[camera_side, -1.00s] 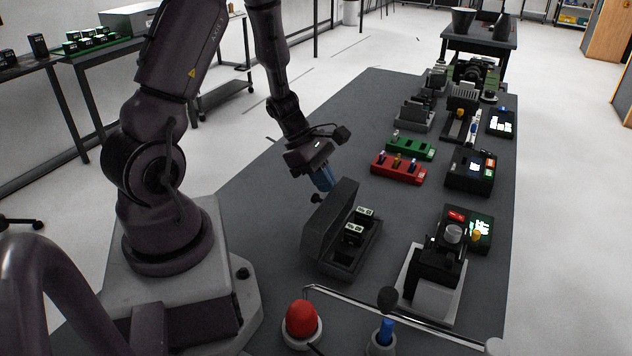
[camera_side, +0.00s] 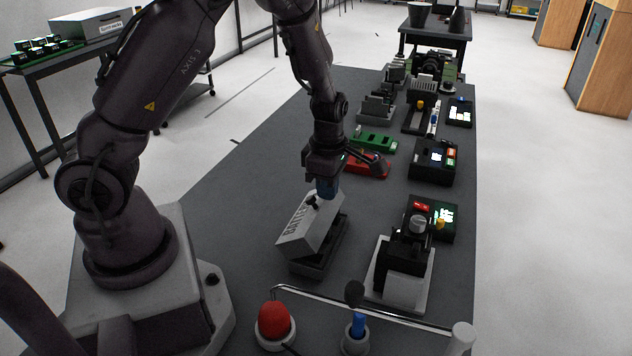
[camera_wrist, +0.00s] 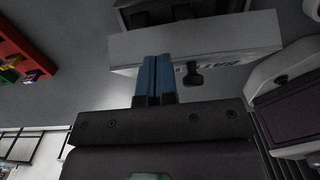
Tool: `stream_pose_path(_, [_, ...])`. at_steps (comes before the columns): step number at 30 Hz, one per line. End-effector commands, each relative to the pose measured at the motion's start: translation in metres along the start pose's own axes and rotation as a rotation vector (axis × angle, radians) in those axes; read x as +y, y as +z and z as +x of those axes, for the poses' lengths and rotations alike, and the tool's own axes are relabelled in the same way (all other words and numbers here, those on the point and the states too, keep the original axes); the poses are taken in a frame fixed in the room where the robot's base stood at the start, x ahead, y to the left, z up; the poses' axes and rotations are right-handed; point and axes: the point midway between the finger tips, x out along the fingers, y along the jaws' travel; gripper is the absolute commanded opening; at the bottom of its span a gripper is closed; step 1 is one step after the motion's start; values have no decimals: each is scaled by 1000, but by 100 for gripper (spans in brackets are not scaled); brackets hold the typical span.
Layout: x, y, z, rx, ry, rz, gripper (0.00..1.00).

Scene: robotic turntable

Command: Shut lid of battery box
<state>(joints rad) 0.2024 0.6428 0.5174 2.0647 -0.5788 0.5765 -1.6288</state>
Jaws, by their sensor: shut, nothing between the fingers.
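The battery box (camera_side: 322,262) stands on the dark table in the side view. Its grey lid (camera_side: 307,228), lettered and with a small dark knob, is tilted partway over the box, with a gap at the right. The inside is hidden by the lid in the side view. My gripper (camera_side: 327,190) is shut with nothing held, its blue fingers at the lid's upper far edge. In the wrist view the shut blue fingers (camera_wrist: 155,75) overlap the lid (camera_wrist: 225,45), beside the knob. Whether they touch it I cannot tell exactly.
A black device with a grey knob (camera_side: 417,224) stands close to the right of the box. Red (camera_side: 370,167) and green (camera_side: 374,141) racks lie behind my gripper. The table left of the box is clear.

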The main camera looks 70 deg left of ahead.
Motion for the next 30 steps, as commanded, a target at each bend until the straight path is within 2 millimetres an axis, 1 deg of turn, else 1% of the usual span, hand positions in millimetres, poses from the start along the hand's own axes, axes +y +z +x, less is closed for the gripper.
stream_pose_path(6, [0, 20, 10, 0, -1, 1, 0])
stream_pose_path(13, [0, 35, 22, -1, -1, 0, 0])
stream_pose_path(21, [0, 44, 32, -1, 0, -1, 0])
stream_pose_path(30, [0, 48, 36, -2, 0, -2, 0])
